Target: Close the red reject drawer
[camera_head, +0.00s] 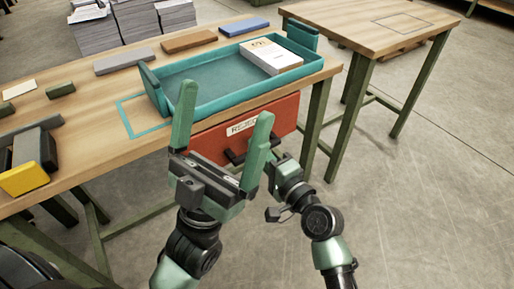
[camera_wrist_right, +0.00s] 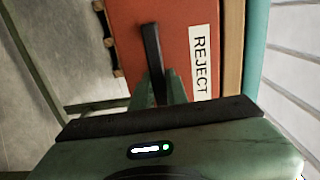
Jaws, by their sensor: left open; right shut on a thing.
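The red reject drawer (camera_head: 283,113) hangs under the front edge of the wooden table (camera_head: 95,165). Its flat red front bears a white REJECT label (camera_wrist_right: 200,60) and a black handle (camera_wrist_right: 152,52). In the right wrist view the red front lies close along the wooden edge; any gap behind it is hidden. My right gripper (camera_wrist_right: 164,88) is shut on the black handle, its fingers pointing at the drawer front. My left gripper (camera_head: 226,103) is open and empty, in front of the table, and partly covers the drawer's left end in the head view.
A teal tray (camera_head: 200,112) holding a white booklet stack (camera_head: 270,56) stands on the table above the drawer. A grey and yellow stamp-like block (camera_head: 25,178) lies at the left. A second table (camera_head: 350,25) stands at the right, with open floor before it.

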